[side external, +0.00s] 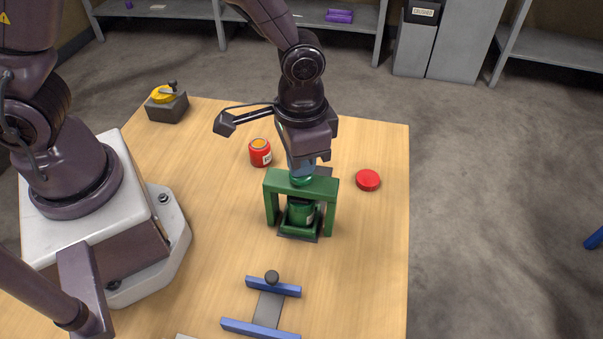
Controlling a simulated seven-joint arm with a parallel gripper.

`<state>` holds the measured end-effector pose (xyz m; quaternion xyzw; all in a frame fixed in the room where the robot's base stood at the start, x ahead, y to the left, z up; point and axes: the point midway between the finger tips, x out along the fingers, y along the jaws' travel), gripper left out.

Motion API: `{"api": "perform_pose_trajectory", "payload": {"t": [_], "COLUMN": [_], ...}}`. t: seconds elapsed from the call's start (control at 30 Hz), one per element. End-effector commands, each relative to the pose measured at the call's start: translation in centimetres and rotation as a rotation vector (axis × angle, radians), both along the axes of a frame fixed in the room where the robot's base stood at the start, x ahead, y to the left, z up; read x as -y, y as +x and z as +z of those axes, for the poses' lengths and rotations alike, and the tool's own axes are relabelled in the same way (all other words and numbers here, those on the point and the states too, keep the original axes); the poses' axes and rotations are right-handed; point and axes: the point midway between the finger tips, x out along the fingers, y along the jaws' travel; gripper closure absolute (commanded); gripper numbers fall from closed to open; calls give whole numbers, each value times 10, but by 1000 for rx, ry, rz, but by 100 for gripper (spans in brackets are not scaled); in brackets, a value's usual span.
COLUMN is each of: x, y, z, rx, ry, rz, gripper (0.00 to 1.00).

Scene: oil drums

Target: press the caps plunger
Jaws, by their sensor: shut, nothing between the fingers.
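A green press frame (301,186) stands on the table, with a green drum (301,212) upright under its crossbar. The green plunger top (301,177) shows at the middle of the crossbar, partly hidden by my gripper. My gripper (303,164) points down right above the plunger, shut and empty. Its tips are at or very near the plunger; I cannot tell whether they touch. A red drum (260,153) with a pale label stands behind and left of the press. A round red cap (367,180) lies on the table to the right of the press.
A blue-railed fixture (268,308) with a black knob stands in front of the press. A dark box with a yellow top (166,101) sits at the back left corner. The wooden table (370,260) is clear at the right. Shelves (180,8) stand behind.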

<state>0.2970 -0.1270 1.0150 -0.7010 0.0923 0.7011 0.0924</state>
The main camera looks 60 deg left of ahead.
Motion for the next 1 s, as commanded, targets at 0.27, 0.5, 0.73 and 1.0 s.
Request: {"api": "perform_pose_trajectory", "payload": {"t": [0.27,0.5,0.73,1.0], "x": [0,0,0,0], "y": [0,0,1,1], "z": [-4,-4,10,32], "rx": [1,0,3,3], "ry": [0,0,-2,-2], "rz": [0,0,1,0], "gripper": [100,100,100,100]}}
